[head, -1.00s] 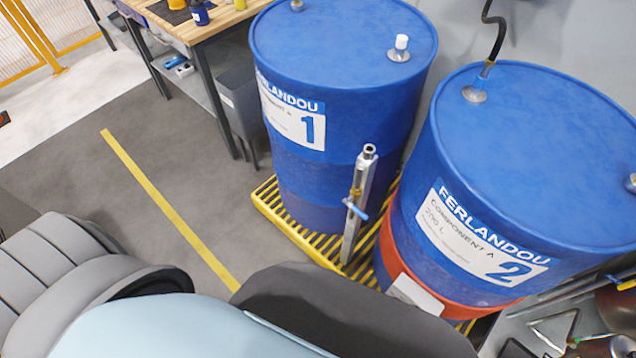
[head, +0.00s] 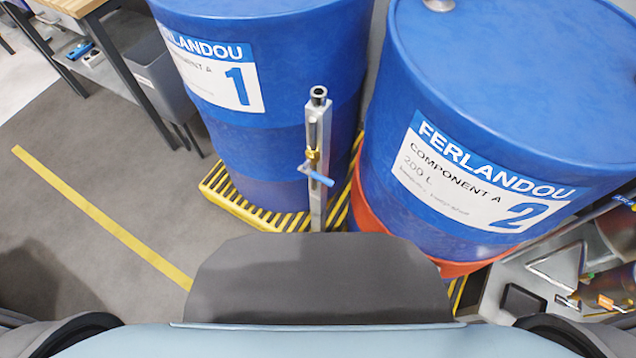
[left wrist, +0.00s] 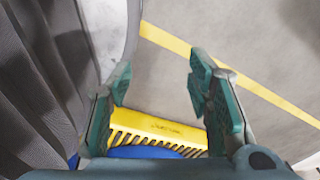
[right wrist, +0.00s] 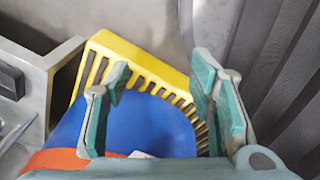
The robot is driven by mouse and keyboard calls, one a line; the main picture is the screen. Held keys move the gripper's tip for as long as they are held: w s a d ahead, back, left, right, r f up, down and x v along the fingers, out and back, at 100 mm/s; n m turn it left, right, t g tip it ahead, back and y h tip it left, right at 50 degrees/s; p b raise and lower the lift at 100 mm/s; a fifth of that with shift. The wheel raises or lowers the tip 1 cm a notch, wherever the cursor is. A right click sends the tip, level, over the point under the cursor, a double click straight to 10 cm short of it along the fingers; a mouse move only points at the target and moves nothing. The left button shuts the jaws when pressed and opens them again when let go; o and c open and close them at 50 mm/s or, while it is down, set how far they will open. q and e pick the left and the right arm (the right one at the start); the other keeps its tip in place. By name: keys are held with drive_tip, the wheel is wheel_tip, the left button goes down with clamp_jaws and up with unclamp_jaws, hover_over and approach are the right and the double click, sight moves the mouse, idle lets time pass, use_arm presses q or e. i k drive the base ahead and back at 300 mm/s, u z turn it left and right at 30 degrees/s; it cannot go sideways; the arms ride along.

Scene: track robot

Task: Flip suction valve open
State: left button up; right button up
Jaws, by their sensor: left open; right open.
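The suction valve is a small brass fitting (head: 312,157) with a light blue lever handle (head: 318,176) on an upright metal post (head: 319,125). The post stands between the two drums in the head view. The lever points right and slightly down, across the post. My left gripper (left wrist: 158,85) is open and empty in the left wrist view, above the floor and the yellow pallet edge. My right gripper (right wrist: 160,88) is open and empty in the right wrist view, above a blue drum and the yellow pallet. Neither gripper shows in the head view, and the valve shows in neither wrist view.
Blue drum 1 (head: 283,60) and blue drum 2 (head: 480,95) stand on a yellow slatted pallet (head: 245,208). A workbench (head: 80,8) and grey bin (head: 172,82) are at the left. A grey bench with tools (head: 575,270) is at the lower right. Floor at left is clear.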

sight(321, 178)
drive_tip(key=z, duration=0.75)
drive_tip(key=k, duration=0.8)
drive_tip(key=u, duration=0.75)
drive_tip(key=i, duration=0.5)
drive_tip(key=u, duration=0.1)
